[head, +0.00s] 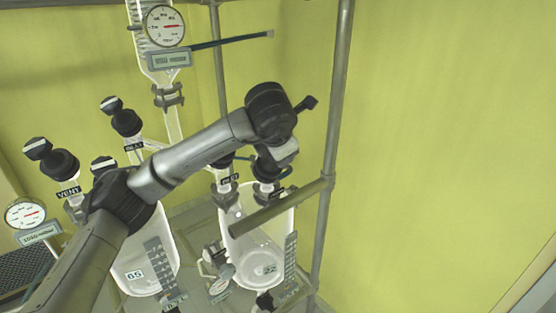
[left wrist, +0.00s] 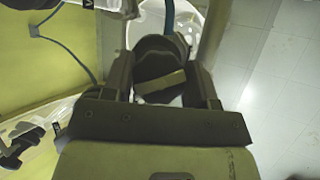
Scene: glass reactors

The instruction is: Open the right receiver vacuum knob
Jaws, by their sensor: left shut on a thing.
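The right receiver (head: 262,240) is a clear glass vessel marked 22. A black knob (head: 266,170) stands on its top, partly hidden by my left arm. My left gripper (head: 280,153) comes down over this knob from above. In the left wrist view, my left gripper's fingers (left wrist: 162,78) sit on both sides of a round black knob with a pale bar (left wrist: 160,87) across it, and are shut on it. The knob's label in the head view is too small to read surely. My right gripper is not in view.
The left receiver (head: 145,262), marked 65, stands beside it. Other black knobs (head: 125,122) and a vent knob (head: 60,163) rise at the left. A metal frame post (head: 334,120) and a crossbar (head: 280,208) are close to the arm. A gauge (head: 165,25) hangs above.

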